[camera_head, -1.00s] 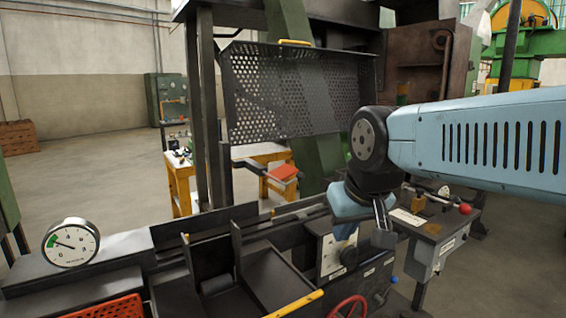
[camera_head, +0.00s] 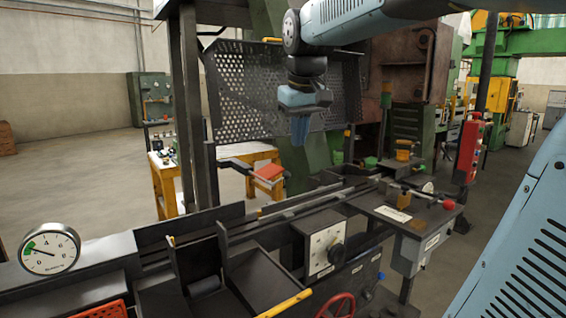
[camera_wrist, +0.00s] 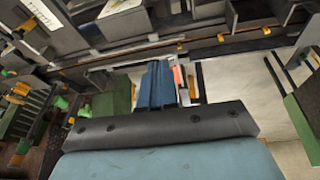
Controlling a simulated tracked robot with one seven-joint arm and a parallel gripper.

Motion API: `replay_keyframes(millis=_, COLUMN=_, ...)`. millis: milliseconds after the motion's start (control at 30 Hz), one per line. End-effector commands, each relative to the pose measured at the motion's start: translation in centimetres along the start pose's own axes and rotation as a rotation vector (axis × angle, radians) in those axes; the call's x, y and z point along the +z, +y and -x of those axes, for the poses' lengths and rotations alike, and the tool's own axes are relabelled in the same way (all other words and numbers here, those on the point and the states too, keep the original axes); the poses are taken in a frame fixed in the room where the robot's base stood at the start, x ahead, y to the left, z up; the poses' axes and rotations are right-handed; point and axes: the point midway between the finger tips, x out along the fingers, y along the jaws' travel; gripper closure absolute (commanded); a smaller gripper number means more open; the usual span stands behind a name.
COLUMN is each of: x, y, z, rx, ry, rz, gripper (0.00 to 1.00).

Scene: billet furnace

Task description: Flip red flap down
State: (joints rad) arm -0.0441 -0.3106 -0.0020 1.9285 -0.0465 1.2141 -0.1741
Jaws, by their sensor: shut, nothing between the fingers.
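The red flap (camera_head: 268,171) is a small red plate at the end of a dark bracket, left of centre in the head view. It looks close to level, slightly tilted. In the wrist view a red strip (camera_wrist: 178,77), likely the same flap, shows just right of the fingers and is partly hidden. My gripper (camera_head: 300,141) points downward, above and to the right of the flap, and is apart from it in the head view. Its blue fingers (camera_wrist: 158,70) are together with nothing between them.
A perforated dark guard (camera_head: 255,95) hangs behind my gripper. Below are the machine bed, a panel with a black knob (camera_head: 337,252) and a red handwheel (camera_head: 337,306). A red-knobbed lever (camera_head: 449,204) stands right. A round gauge (camera_head: 49,248) is at left. Open floor lies left.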

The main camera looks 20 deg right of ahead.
Motion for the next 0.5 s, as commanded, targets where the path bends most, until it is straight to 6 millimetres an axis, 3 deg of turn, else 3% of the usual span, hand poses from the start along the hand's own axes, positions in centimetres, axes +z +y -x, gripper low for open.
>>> replay_keyframes(millis=33, x=-1.7, y=0.4, z=0.1, rx=0.000, ry=-0.015, rz=0.015, gripper=1.00)
replay_keyframes(millis=200, x=-5.9, y=1.5, z=0.6, rx=0.004, ry=-0.058, rz=0.066, gripper=1.00)
replay_keyframes(millis=333, x=-8.0, y=1.9, z=0.8, rx=0.004, ry=-0.079, rz=0.092, gripper=1.00)
replay_keyframes(millis=500, x=-9.1, y=2.1, z=0.8, rx=0.005, ry=-0.093, rz=0.108, gripper=1.00)
